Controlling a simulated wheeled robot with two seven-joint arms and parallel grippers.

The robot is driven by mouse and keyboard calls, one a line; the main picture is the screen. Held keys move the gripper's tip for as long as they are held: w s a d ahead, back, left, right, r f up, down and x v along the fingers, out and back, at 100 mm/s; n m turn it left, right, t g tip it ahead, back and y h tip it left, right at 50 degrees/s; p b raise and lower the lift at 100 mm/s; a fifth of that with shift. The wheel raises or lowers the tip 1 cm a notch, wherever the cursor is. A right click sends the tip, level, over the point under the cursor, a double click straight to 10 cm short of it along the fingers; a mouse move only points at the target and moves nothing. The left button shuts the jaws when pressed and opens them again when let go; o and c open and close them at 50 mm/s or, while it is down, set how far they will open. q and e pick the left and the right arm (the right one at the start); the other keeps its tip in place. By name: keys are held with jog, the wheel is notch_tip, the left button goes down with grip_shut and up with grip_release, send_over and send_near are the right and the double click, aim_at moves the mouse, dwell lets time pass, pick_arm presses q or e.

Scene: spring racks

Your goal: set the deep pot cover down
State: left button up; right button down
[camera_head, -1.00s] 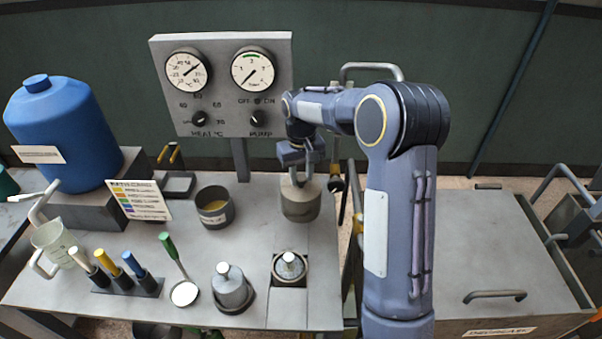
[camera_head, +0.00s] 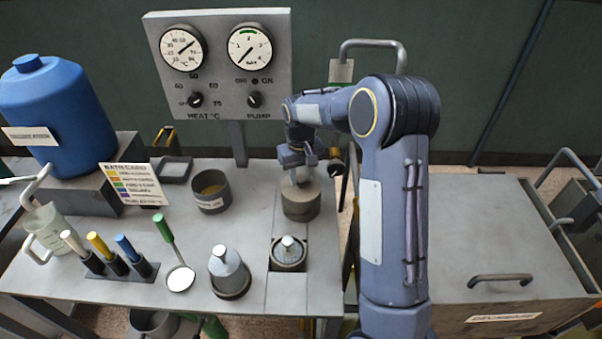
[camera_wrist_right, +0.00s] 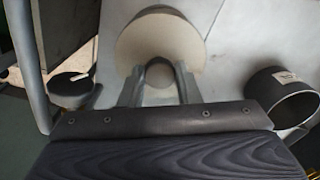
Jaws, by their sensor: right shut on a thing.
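The deep pot cover (camera_head: 301,206) shows in the head view as a round grey-tan body at the back right of the bench. My right gripper (camera_head: 300,176) is above it, shut on its upper part. In the wrist view, the cover's pale round top (camera_wrist_right: 188,32) lies beyond the two fingers (camera_wrist_right: 160,72), which close around its middle. The fingers and wrist hide part of the grip. I cannot tell whether the cover's underside touches the surface beneath it. My left gripper is out of view.
A dark open pot (camera_head: 211,194) stands left of the cover. A round lidded piece (camera_head: 289,254) sits in front in the bench, beside a grey lidded pot (camera_head: 229,272). The gauge panel (camera_head: 218,60) rises behind. A blue tank (camera_head: 55,110) stands far left.

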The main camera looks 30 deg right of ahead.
jog(key=shift+f+b, duration=0.4)
jog(key=shift+f, duration=0.1)
dwell(0.3)
jog(key=c, duration=1)
grip_release()
notch_tip(320, 180, up, 7)
jog(key=shift+f+b, duration=0.2)
jog(key=shift+b, duration=0.35)
jog(key=shift+s+r, duration=0.1)
jog(key=shift+r, duration=0.6)
